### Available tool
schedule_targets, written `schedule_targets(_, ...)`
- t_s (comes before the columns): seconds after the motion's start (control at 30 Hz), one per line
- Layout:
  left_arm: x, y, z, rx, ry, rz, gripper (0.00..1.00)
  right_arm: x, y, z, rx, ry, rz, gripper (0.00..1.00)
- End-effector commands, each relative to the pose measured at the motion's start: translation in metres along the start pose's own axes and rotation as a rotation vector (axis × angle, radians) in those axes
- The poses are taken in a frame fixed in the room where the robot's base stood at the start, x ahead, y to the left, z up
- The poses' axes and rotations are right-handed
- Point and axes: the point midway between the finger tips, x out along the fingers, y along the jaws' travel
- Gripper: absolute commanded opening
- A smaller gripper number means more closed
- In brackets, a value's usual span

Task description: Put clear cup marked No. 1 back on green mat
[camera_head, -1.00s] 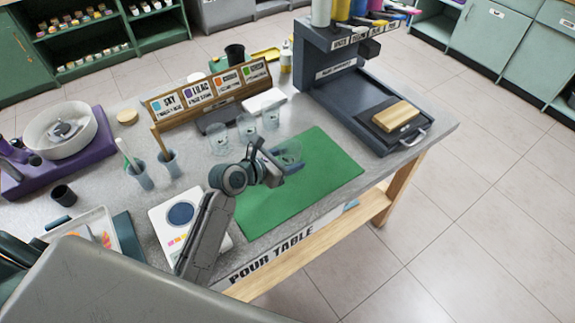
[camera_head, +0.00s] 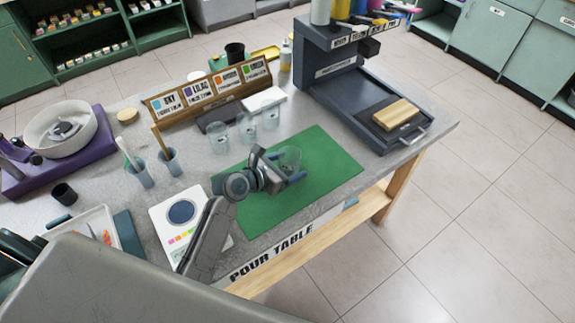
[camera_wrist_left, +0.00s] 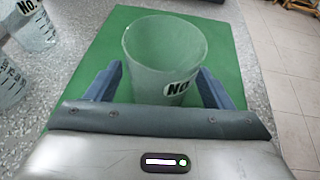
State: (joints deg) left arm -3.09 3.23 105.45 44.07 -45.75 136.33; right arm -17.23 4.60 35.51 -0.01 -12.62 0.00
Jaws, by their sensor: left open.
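A clear cup with a "No." label (camera_wrist_left: 160,55) stands upright on the green mat in the left wrist view; its number is cut off from sight. The same cup (camera_head: 289,158) shows in the head view on the mat's upper middle. The green mat (camera_head: 325,165) lies flat on the table and also shows in the left wrist view (camera_wrist_left: 105,50). My left gripper (camera_head: 290,176) is open, its blue fingers (camera_wrist_left: 158,85) on either side of the cup, with no clear contact visible. My right gripper is not seen.
Several other clear cups (camera_head: 247,128) stand just behind the mat. A dark press stand (camera_head: 335,75) with a wooden block (camera_head: 397,114) is at the right back. A white card (camera_head: 175,222) lies left of the mat. The mat's right side is clear.

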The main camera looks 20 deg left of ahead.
Motion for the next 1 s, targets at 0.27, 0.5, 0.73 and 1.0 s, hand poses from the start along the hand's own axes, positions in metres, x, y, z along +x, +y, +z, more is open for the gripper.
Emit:
schedule_targets(0.27, -0.029, 0.000, 0.001, 0.004, 0.002, 0.001, 0.75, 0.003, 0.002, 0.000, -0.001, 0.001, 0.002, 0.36)
schedule_targets(0.5, -0.083, 0.001, 0.000, 0.005, 0.004, 0.001, 0.75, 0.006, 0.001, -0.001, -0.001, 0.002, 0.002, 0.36)
schedule_targets(0.73, -0.113, 0.000, 0.001, 0.003, 0.002, 0.001, 0.75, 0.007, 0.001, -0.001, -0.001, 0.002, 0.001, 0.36)
schedule_targets(1.0, -0.121, 0.000, 0.003, 0.001, 0.000, 0.000, 0.75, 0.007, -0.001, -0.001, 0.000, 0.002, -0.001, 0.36)
